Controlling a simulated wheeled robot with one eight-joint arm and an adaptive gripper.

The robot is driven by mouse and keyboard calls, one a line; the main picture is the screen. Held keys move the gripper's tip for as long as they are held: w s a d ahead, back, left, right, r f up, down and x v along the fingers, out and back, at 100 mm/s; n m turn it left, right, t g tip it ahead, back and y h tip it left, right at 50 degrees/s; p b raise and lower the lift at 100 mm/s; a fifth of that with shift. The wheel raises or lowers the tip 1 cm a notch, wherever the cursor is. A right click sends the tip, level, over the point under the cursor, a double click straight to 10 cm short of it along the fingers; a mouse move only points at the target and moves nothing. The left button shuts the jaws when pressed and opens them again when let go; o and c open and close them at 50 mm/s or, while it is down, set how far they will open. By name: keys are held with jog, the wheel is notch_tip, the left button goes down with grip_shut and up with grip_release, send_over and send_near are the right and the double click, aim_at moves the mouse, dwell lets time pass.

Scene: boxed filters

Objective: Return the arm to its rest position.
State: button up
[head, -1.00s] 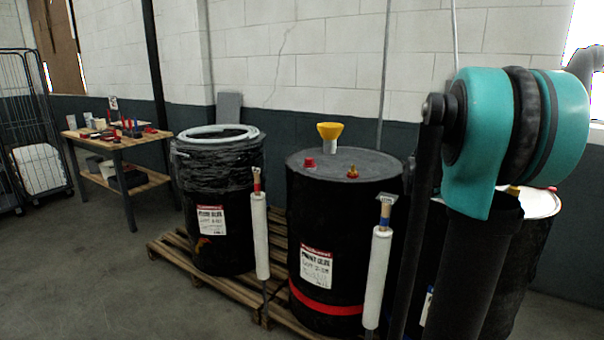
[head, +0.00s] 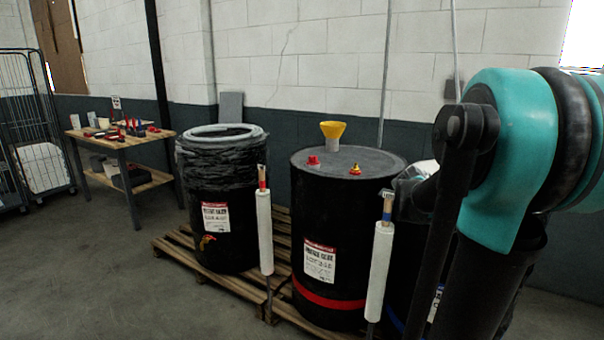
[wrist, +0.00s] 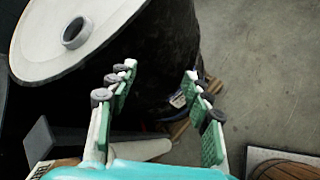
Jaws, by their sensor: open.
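My arm (head: 505,150) fills the right side of the head view, with a bent teal joint, black rings and dark links. My gripper is not clearly visible there. In the wrist view my gripper (wrist: 158,75) is open, its two green-padded fingers apart with nothing between them. A pale drum top (wrist: 95,25) with a round raised opening lies beyond the left finger. The drum's dark side runs behind the gap between the fingers.
A black drum with a yellow funnel (head: 331,130) and a plastic-wrapped drum (head: 215,200) stand on a wooden pallet (head: 170,248). White rolls (head: 265,230) stand upright in front. A workbench (head: 125,142) and wire cage (head: 35,120) are left. Floor at front left is clear.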

jog(key=s+a+f+m+y, duration=0.4)
jog(key=s+a+f+m, duration=0.3)
jog(key=a, duration=0.5)
jog(key=s+a+f+m+y, duration=0.5)
jog(key=s+a+f+m, duration=0.3)
jog(key=s+a+f, duration=0.3)
jog(key=shift+s+a+f, duration=0.35)
jog(key=shift+s+a, duration=0.1)
jog(key=shift+a, duration=0.3)
